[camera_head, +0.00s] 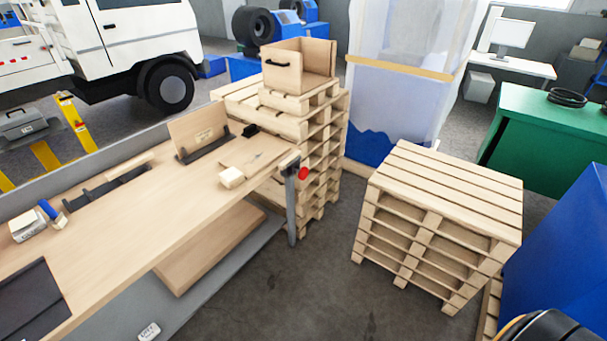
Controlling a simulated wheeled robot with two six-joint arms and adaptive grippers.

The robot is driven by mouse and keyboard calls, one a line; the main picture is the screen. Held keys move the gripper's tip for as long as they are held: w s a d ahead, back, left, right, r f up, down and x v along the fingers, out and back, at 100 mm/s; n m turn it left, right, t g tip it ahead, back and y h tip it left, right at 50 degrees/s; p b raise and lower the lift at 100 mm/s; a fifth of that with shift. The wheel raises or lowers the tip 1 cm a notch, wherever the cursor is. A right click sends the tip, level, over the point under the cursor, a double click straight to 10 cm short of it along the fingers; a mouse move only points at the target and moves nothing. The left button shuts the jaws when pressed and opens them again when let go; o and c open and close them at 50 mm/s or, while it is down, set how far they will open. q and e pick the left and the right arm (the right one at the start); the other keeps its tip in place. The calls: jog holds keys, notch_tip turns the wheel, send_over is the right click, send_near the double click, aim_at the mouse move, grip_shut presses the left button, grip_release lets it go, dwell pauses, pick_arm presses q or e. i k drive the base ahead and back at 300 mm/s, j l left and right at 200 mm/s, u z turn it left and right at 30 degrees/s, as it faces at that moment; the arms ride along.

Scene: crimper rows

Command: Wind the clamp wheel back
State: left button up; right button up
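A red round wheel (303,174) sits at the bench's right end, beside the dark top of a grey upright clamp bar (291,210). The bar hangs down past the bench edge. The clamp is small in view, and how far its jaw is closed cannot be told. Neither of my grippers is in view. A dark rounded part at the bottom right corner looks like part of my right arm.
The wooden workbench (130,225) runs along the left. A pallet stack (325,160) with a wooden drawer box (290,72) stands behind the clamp. Another pallet stack (440,225) stands to the right. The grey floor (290,290) between is clear. A green bench (545,130) is behind.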

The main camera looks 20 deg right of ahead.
aim_at(302, 173)
jog(key=i+l, duration=0.15)
jog(key=l, duration=0.25)
jog(key=i+l+u, duration=0.15)
jog(key=l, duration=0.2)
jog(key=i+l, duration=0.2)
jog(key=l, duration=0.2)
jog(key=i+l+u, duration=0.1)
jog(key=l, duration=0.3)
jog(key=i+l, duration=0.2)
jog(key=l, duration=0.2)
jog(key=i+l+u, duration=0.15)
jog(key=l, duration=0.25)
jog(key=i+l, duration=0.1)
jog(key=l, duration=0.35)
jog(key=u, duration=0.05)
